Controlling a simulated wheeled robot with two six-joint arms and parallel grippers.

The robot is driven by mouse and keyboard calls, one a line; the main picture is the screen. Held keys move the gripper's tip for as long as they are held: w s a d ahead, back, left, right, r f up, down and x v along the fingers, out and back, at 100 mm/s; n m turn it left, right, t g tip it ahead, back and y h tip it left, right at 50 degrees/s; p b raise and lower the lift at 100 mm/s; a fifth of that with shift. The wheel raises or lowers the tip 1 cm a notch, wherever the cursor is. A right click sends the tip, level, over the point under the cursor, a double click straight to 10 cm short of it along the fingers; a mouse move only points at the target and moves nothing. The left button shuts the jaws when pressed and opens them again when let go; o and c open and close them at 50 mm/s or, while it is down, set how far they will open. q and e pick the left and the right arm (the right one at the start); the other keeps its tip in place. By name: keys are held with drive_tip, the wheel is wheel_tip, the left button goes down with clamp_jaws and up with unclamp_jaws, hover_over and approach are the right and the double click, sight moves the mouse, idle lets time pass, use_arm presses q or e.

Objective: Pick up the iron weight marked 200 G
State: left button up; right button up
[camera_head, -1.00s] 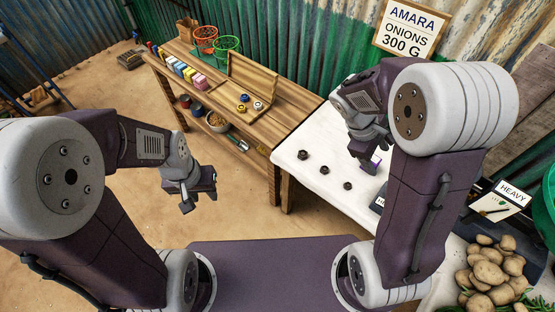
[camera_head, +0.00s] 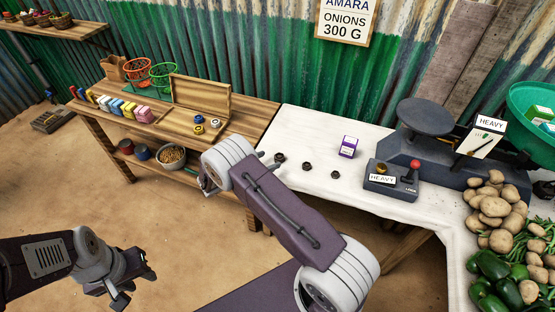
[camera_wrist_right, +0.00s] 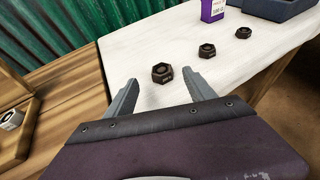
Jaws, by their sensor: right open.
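Three dark hexagonal iron weights stand in a row on the white-covered table: a left one (camera_head: 279,157), a middle one (camera_head: 307,167) and a right one (camera_head: 336,174). Their marks are too small to read. In the right wrist view, the nearest weight (camera_wrist_right: 162,73) lies just beyond and between the open fingertips of my right gripper (camera_wrist_right: 160,85); the other two weights (camera_wrist_right: 207,51) (camera_wrist_right: 243,32) recede to the upper right. In the head view my right gripper is mostly hidden behind its arm. My left gripper (camera_head: 133,285) hangs over the floor at lower left, far from the weights; its opening is unclear.
A purple-and-white box (camera_head: 348,147) stands behind the weights. A control box (camera_head: 391,183) with a red knob and a scale (camera_head: 425,118) stand to the right, by potatoes (camera_head: 495,205). A wooden bench (camera_head: 160,125) with a wooden tray adjoins the table at left.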

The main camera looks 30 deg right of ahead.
sight(278, 157)
drive_tip(key=x, duration=0.6)
drive_tip(key=shift+s+f, duration=0.1)
drive_tip(key=shift+f, duration=0.1)
drive_tip(key=shift+a+r, duration=0.1)
clamp_jaws()
